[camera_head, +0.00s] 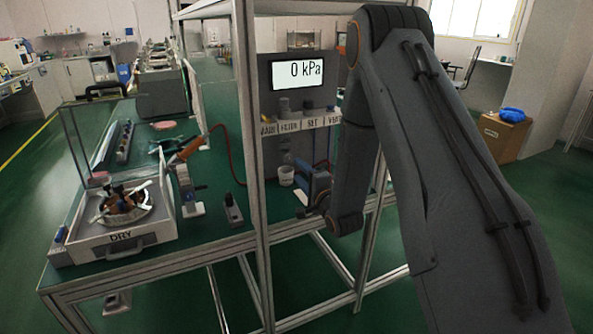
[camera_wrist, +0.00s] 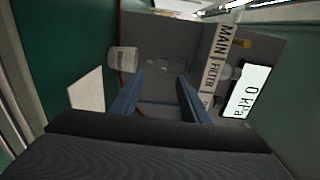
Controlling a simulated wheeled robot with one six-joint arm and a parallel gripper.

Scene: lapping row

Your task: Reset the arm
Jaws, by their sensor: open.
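My arm (camera_head: 362,150) fills the right half of the head view, with its upper link rising from the lower right and its forearm bent down. My gripper (camera_wrist: 157,92) shows in the wrist view as two blue fingers set apart, with nothing between them. In the head view the wrist end is partly hidden behind my forearm. The gripper is in front of a grey panel (camera_head: 262,75) with a display (camera_head: 299,71) that reads 0 kPa. The display also shows turned sideways in the wrist view (camera_wrist: 247,92).
A metal frame post (camera_head: 250,170) stands left of my arm. A white cup (camera_head: 286,175) is close to the gripper; it also shows in the wrist view (camera_wrist: 122,60). Labelled controls line a shelf (camera_head: 300,122). A tray marked DRY (camera_head: 125,243) holds a round dish at left.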

